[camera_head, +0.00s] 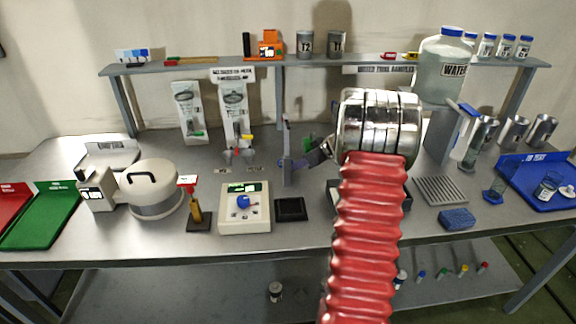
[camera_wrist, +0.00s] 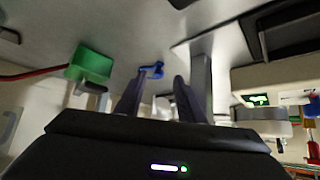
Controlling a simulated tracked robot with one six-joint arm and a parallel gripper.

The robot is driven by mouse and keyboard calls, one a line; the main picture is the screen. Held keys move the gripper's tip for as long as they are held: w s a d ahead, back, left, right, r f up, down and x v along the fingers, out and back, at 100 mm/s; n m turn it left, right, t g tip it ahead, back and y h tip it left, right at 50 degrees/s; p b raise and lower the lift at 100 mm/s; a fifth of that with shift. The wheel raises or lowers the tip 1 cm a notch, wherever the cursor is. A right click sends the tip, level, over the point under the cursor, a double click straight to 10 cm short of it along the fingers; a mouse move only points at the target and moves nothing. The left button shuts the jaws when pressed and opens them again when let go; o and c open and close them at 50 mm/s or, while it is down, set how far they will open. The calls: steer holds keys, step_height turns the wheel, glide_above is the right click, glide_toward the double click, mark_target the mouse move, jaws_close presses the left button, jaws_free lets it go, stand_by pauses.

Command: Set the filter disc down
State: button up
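My gripper (camera_head: 292,162) is left of my silver wrist joint, above the middle of the bench beside a grey upright post (camera_head: 287,135). In the wrist view, its two dark purple fingers (camera_wrist: 159,80) stand apart with a clear gap. I see no disc between them. A small blue clamp-like part (camera_wrist: 151,70) shows beyond the fingertips. I cannot make out the filter disc in either view. The silver joint and red sleeve of my arm hide part of the bench.
A white balance (camera_head: 244,218) carrying a blue item and a black pad (camera_head: 290,209) stand in front of the post. A lidded round pot (camera_head: 152,190) is at left. A grey rack (camera_head: 440,191), blue sponge (camera_head: 458,219) and blue tray (camera_head: 540,178) are at right.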

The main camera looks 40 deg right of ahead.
mark_target(294, 172)
steer(key=shift+d+x, duration=0.2)
steer(key=shift+x, duration=2.35)
steer(key=shift+w+r, duration=0.1)
steer(key=shift+w, duration=0.05)
steer(key=shift+c, duration=0.4)
jaws_close()
